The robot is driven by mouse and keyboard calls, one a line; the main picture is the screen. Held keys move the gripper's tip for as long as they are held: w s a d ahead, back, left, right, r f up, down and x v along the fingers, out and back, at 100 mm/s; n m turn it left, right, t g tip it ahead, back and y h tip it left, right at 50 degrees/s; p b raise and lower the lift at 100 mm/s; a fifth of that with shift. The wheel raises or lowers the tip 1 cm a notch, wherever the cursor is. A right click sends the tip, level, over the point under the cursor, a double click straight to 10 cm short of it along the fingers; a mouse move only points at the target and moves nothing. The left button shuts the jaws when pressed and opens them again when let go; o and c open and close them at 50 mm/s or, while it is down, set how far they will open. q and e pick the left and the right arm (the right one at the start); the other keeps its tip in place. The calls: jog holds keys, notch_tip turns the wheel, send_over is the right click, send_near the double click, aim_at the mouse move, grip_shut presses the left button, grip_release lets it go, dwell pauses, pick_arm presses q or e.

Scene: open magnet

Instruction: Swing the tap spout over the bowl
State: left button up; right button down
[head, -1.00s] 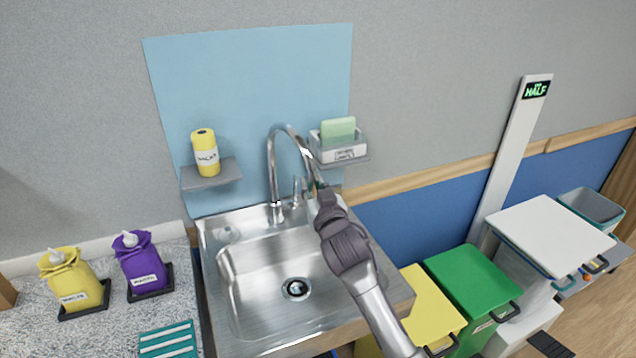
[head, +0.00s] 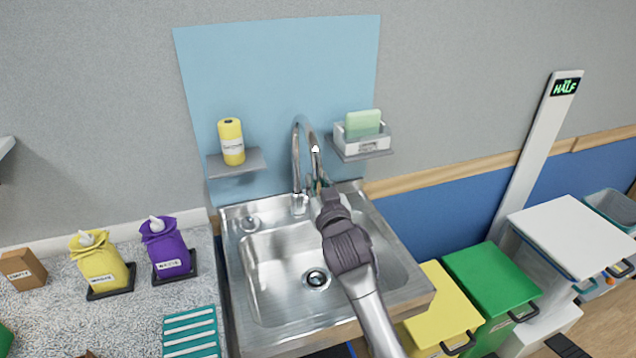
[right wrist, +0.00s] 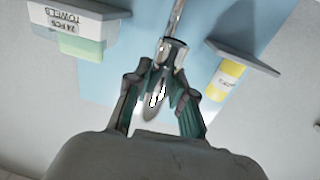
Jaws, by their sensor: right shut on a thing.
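The silver tap (head: 296,165) rises from the back rim of the steel sink, and its curved spout (head: 312,142) arcs forward and slightly right. The sink bowl (head: 275,255) lies below, with a round drain (head: 317,279). My right gripper (head: 320,187) is shut on the spout's lower end, above the back part of the bowl. In the right wrist view, its two fingers (right wrist: 158,98) sit on either side of the spout end (right wrist: 153,103). The gripper hides the spout tip in the head view. My left gripper is not in view.
A shelf (head: 236,163) with a yellow bottle (head: 231,142) is left of the tap. Another shelf with a white box (head: 364,140) is close on the right. Purple (head: 166,248) and yellow (head: 100,266) bags stand on the left counter; yellow and green bins (head: 492,280) stand right.

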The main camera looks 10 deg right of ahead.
jog(key=c, duration=1)
grip_release()
jog(key=shift+d, duration=0.1)
jog(key=shift+s, duration=0.25)
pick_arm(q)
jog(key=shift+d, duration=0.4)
pick_arm(e)
jog(key=s, duration=1.1)
jog(key=shift+s, duration=0.25)
